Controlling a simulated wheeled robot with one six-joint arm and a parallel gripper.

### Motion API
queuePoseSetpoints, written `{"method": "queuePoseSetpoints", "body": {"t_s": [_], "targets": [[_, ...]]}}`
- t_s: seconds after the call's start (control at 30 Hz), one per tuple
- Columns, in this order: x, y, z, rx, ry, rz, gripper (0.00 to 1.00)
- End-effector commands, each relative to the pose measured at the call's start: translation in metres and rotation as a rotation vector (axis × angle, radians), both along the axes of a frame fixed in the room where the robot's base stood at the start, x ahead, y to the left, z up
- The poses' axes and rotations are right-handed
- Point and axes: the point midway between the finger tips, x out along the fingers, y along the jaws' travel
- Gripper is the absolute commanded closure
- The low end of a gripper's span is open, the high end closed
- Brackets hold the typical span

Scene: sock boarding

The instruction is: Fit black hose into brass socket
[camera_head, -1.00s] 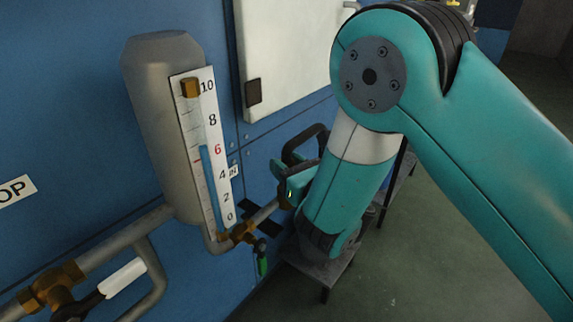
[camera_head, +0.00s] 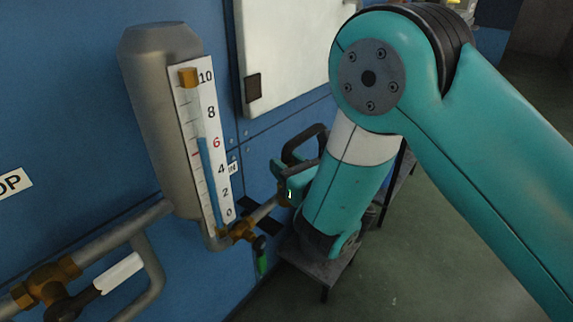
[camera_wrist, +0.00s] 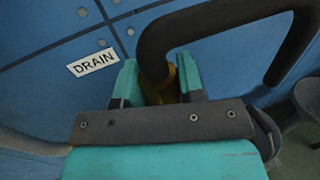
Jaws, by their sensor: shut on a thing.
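The black hose (camera_wrist: 205,22) arcs over the top of the wrist view, and one end bends down between my teal fingers. My gripper (camera_wrist: 160,80) is shut on the hose near that end. A brass piece, likely the socket (camera_wrist: 162,92), shows between the fingers right below the hose. The fingers hide the joint, so I cannot tell whether the hose is inside the socket. In the head view the hose (camera_head: 297,138) loops above my gripper (camera_head: 287,184), which is at the end of a grey pipe (camera_head: 264,210). My arm partly covers this spot.
A DRAIN label (camera_wrist: 93,62) is on the blue wall beside the gripper. A dark low stand (camera_head: 318,268) is below.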

Motion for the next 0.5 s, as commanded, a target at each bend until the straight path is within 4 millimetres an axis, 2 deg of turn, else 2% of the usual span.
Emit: {"method": "queuePoseSetpoints", "body": {"t_s": [0.5], "targets": [[0.000, 0.000, -0.014, 0.000, -0.001, 0.001, 0.96]]}}
